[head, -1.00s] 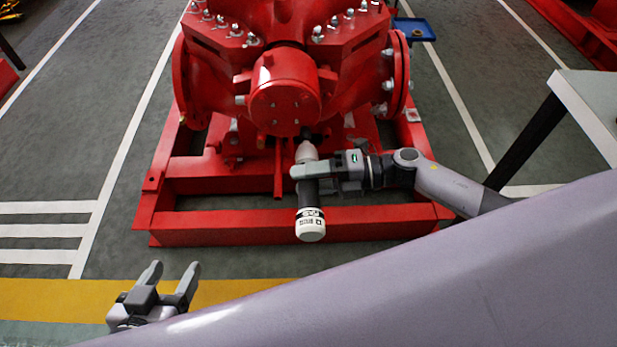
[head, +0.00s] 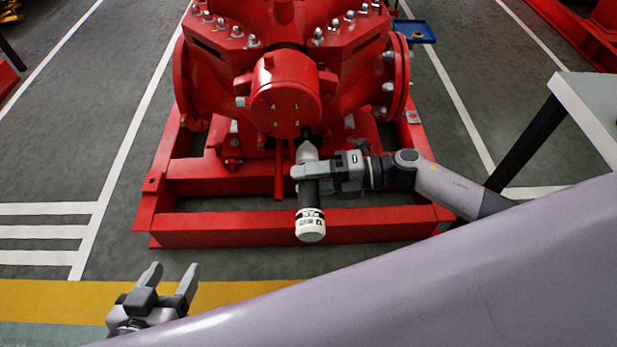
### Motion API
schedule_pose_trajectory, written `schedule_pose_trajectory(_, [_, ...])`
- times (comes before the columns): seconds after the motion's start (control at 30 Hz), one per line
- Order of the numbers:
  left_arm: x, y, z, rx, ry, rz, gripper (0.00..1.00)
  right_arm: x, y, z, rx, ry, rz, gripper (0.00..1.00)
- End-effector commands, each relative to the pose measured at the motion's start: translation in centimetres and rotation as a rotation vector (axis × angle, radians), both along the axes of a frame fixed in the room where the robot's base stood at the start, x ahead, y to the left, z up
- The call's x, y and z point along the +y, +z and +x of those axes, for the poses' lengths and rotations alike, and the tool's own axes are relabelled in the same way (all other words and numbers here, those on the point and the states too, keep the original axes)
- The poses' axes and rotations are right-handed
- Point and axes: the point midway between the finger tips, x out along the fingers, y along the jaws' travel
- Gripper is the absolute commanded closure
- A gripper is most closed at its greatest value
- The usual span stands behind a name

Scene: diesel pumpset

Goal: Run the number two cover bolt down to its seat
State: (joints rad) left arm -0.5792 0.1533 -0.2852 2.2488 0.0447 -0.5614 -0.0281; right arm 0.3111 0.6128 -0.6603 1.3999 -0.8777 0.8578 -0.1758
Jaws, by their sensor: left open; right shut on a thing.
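The red pump (head: 335,75) stands on a red base frame, with a round cover (head: 283,98) facing me. Several small bolt heads show on the cover's face, and I cannot tell which is number two. My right gripper (head: 308,171) is shut on a white and black power tool (head: 311,222) just below the cover. The tool's narrow nose points away from me, toward the cover's lower right edge. Its tip is dark and small, and I cannot tell whether it touches a bolt. My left gripper (head: 171,279) is open and empty at the lower left, well apart from the pump.
The red base frame (head: 200,229) crosses in front of the pump. A table (head: 592,105) with a dark leg stands at the right. A blue tray (head: 414,31) lies behind the pump at the right.

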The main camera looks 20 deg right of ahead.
Motion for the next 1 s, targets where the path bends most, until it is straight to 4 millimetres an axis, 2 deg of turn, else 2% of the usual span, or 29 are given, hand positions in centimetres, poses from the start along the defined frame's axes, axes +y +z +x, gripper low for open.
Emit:
schedule_pose_trajectory(0.17, [0.0,0.2,0.0,0.001,0.0,0.0,0.4,-0.2,0.3,0.2,-0.004,-0.012,0.001,1.0])
schedule_pose_trajectory(0.8, [0.0,2.6,0.0,0.003,0.0,0.001,0.4,1.2,0.3,-4.0,0.0,-0.002,0.003,1.0])
schedule_pose_trajectory(1.0, [0.0,3.0,0.0,0.002,0.0,0.001,0.4,1.4,0.2,-4.7,0.0,-0.001,0.003,1.0])
